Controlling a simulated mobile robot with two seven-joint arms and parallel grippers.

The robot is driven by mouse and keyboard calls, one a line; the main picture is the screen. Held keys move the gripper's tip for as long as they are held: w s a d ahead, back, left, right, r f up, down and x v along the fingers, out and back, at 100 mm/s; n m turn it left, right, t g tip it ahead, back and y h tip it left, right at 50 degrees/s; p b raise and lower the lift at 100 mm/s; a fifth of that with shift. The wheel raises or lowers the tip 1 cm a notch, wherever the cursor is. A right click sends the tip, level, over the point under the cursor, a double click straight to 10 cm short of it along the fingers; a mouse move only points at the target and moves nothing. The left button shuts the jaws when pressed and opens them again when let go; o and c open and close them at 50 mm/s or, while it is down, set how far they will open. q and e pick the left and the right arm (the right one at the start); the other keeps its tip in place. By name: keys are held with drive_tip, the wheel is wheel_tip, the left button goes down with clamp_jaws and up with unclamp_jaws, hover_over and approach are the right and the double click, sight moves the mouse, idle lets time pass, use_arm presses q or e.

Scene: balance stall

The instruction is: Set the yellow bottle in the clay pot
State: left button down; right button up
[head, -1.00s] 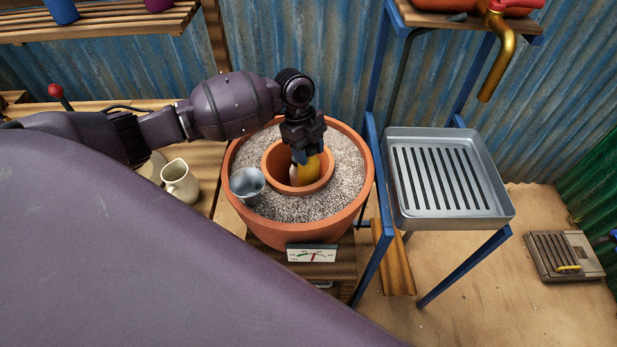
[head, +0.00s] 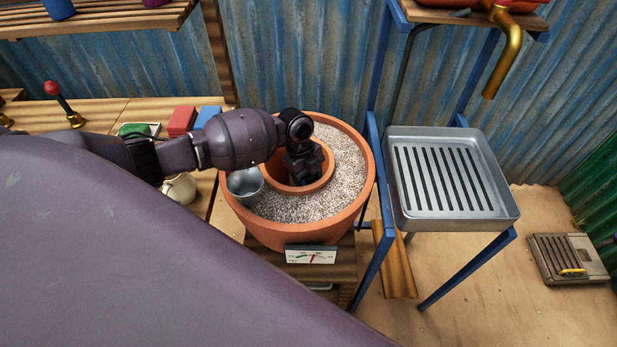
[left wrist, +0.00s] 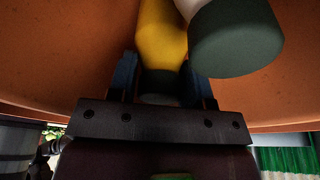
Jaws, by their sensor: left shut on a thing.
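The clay pot (head: 297,188) is the small orange pot sunk in the gravel of a large terracotta planter. My left gripper (head: 303,174) reaches down inside it. In the left wrist view the gripper (left wrist: 160,78) is shut on the yellow bottle (left wrist: 160,35), with orange pot wall (left wrist: 70,50) on both sides. The bottle is hidden in the head view, and whether its base touches the pot floor cannot be seen. A second, pale thing with a dark green end (left wrist: 235,42) is beside it. My right gripper is not in view.
A metal cup (head: 245,186) stands on the gravel (head: 345,170) at the pot's left. The planter (head: 270,232) sits above a dial (head: 311,255). A cream jug (head: 180,188) is partly behind my arm. An empty slotted metal tray (head: 400,205) is at right.

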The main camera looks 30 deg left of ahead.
use_arm(q)
drive_tip(key=c, duration=0.5)
unclamp_jaws()
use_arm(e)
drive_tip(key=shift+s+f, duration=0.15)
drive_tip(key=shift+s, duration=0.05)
use_arm(q)
drive_tip(key=shift+a+r, duration=0.15)
drive_tip(key=shift+r, duration=0.4)
drive_tip(key=p+v, duration=0.1)
drive_tip(key=v, duration=1)
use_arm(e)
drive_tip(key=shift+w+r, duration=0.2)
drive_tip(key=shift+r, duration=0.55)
